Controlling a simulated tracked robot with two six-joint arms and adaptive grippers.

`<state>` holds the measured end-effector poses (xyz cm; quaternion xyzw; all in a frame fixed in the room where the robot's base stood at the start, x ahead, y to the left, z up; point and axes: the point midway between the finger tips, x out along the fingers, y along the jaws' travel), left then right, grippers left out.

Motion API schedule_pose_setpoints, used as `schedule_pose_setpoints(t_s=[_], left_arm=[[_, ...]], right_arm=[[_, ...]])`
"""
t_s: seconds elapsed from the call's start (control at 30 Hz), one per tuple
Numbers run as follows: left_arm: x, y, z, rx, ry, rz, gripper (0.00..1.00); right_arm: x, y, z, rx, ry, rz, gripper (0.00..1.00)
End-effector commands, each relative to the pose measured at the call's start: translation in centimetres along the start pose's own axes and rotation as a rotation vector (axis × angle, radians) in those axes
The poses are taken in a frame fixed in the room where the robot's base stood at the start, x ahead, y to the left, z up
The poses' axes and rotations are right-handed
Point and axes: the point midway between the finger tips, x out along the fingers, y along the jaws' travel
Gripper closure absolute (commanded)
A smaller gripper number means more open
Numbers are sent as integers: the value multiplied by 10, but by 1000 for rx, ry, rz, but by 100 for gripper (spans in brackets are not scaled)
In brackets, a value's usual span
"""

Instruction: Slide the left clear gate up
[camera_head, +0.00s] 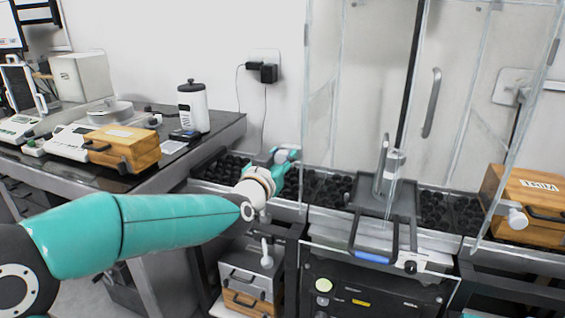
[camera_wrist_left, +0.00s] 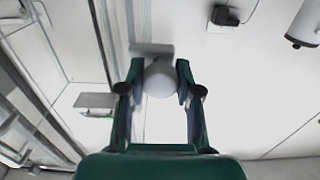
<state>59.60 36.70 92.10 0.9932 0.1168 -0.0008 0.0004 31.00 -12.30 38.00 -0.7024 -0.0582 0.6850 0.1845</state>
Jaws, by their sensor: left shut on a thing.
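The clear glass enclosure stands at the right of the head view. Its left clear gate (camera_head: 319,120) is the left side pane, seen at a steep angle. My left gripper (camera_head: 283,157) is at the outer left side of this gate, low down near the bench. In the left wrist view my left gripper (camera_wrist_left: 160,82) is shut on a round white knob (camera_wrist_left: 161,77), with one finger on each side of it. My right gripper is not in view.
A balance (camera_head: 383,208) stands inside the enclosure. A dark side table (camera_head: 222,130) at left holds a wooden box (camera_head: 130,152) and a white bottle (camera_head: 194,112).

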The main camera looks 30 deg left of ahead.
Motion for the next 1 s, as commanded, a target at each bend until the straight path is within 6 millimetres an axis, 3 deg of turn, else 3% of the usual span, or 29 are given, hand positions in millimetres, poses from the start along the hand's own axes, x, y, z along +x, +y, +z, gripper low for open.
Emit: schedule_pose_setpoints(t_s=[0.03,0.3,0.5,0.7,1.0], left_arm=[[0,1,-28,1,4,2,100],[0,0,-111,1,3,1,100],[0,0,-162,1,4,0,100],[-1,0,-194,0,4,0,100],[-1,-1,-208,1,5,-1,100]], right_arm=[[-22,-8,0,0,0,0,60],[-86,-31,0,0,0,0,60],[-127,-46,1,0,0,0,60],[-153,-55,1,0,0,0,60],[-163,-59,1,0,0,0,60]])
